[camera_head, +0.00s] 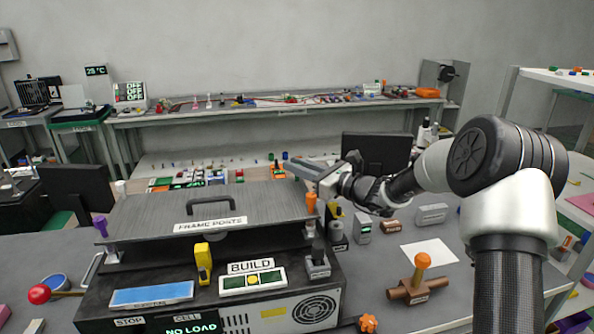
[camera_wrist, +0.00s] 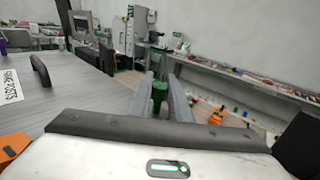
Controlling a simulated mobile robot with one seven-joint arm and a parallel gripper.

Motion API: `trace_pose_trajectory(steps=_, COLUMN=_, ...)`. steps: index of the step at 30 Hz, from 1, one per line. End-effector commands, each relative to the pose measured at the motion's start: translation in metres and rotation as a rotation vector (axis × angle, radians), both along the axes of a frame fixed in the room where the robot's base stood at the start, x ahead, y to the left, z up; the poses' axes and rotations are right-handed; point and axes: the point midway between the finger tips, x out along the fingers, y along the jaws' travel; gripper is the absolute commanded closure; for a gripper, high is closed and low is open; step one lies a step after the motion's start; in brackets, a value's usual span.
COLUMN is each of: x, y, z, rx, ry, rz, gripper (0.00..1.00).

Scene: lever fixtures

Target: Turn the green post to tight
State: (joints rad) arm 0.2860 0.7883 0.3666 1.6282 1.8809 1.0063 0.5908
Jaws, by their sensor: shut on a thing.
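The green post (camera_wrist: 159,91) stands upright between the two fingers of my gripper (camera_wrist: 163,82) in the wrist view. The fingers are shut on it, one on each side. In the head view my gripper (camera_head: 296,166) reaches in from the right over the back right corner of the grey ribbed lid (camera_head: 150,212) labelled FRAME POSTS. The green post is hidden there behind the gripper. No tight mark can be read in either view.
An orange post (camera_head: 311,202) stands at the lid's front right corner, close below my gripper. A purple post (camera_head: 101,226) stands at the front left. A black handle (camera_head: 211,201) rises from the lid. A dark monitor (camera_head: 376,152) stands behind my arm.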

Motion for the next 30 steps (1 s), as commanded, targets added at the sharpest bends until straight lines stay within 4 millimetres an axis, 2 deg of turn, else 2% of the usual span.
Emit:
trace_pose_trajectory(steps=11, x=0.0, y=-0.001, z=0.001, rx=-0.001, ry=-0.002, rz=-0.043, gripper=1.0)
trace_pose_trajectory(steps=12, x=0.0, y=-0.001, z=0.001, rx=-0.001, ry=-0.002, rz=-0.042, gripper=0.76)
trace_pose_trajectory(steps=14, x=0.0, y=0.0, z=0.001, rx=-0.001, ry=-0.001, rz=-0.042, gripper=0.66)
trace_pose_trajectory(steps=15, x=0.0, y=0.0, z=0.001, rx=-0.001, ry=0.0, rz=-0.042, gripper=0.64)
trace_pose_trajectory(steps=25, x=-0.002, y=-0.003, z=0.0, rx=-0.001, ry=0.0, rz=-0.042, gripper=0.64)
trace_pose_trajectory(steps=30, x=-0.016, y=-0.022, z=0.0, rx=-0.002, ry=0.0, rz=-0.044, gripper=0.64)
